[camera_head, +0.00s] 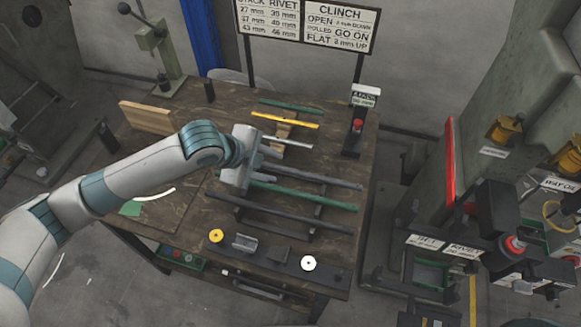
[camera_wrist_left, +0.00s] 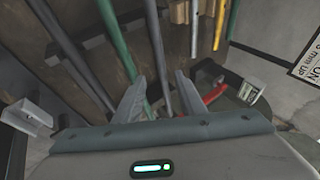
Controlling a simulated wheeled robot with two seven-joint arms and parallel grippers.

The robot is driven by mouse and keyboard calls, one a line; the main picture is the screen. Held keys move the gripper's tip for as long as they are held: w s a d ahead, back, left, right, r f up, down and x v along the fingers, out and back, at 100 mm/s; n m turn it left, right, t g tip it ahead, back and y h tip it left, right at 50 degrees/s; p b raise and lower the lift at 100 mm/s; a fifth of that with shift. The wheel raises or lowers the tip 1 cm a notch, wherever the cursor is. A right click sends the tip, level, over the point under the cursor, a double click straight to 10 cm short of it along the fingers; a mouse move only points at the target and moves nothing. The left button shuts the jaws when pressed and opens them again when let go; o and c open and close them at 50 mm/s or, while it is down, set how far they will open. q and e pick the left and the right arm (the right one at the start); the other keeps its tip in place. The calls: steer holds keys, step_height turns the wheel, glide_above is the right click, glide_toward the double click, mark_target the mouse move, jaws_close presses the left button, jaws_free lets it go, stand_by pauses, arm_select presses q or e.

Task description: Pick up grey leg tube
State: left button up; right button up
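Several long tubes lie side by side on the brown workbench (camera_head: 190,195). A grey tube (camera_head: 325,178) lies behind a long green tube (camera_head: 310,196), and a darker grey tube (camera_head: 285,214) lies in front of it. In the left wrist view the grey tube (camera_wrist_left: 158,45) runs toward the space between my fingers; the green tube (camera_wrist_left: 117,45) and darker tube (camera_wrist_left: 72,50) are to its left. My left gripper (camera_head: 264,166) is over the bench at the tubes' left ends. Its fingers (camera_wrist_left: 160,95) are apart, with no grip on a tube visible. My right gripper is out of view.
Behind the grey tube lie a short pale tube (camera_head: 288,142), a yellow tube (camera_head: 285,120) and a short green tube (camera_head: 290,107). A wooden block (camera_head: 146,117) is at the back left. A stand with a red button (camera_head: 357,126) is at the right edge. Presses stand at right.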

mark_target(289, 171)
arm_select(q)
steer(key=shift+x, duration=1.15)
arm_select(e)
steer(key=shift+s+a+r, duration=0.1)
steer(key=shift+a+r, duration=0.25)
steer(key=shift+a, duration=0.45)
arm_select(q)
steer(key=shift+w+d+f+p, duration=0.25)
steer(key=shift+d+f+p, duration=0.2)
steer(key=shift+p, duration=0.35)
steer(key=p+x, duration=0.1)
steer(key=x, duration=0.2)
steer(key=shift+w+d+f, duration=0.15)
steer(key=shift+f, duration=0.25)
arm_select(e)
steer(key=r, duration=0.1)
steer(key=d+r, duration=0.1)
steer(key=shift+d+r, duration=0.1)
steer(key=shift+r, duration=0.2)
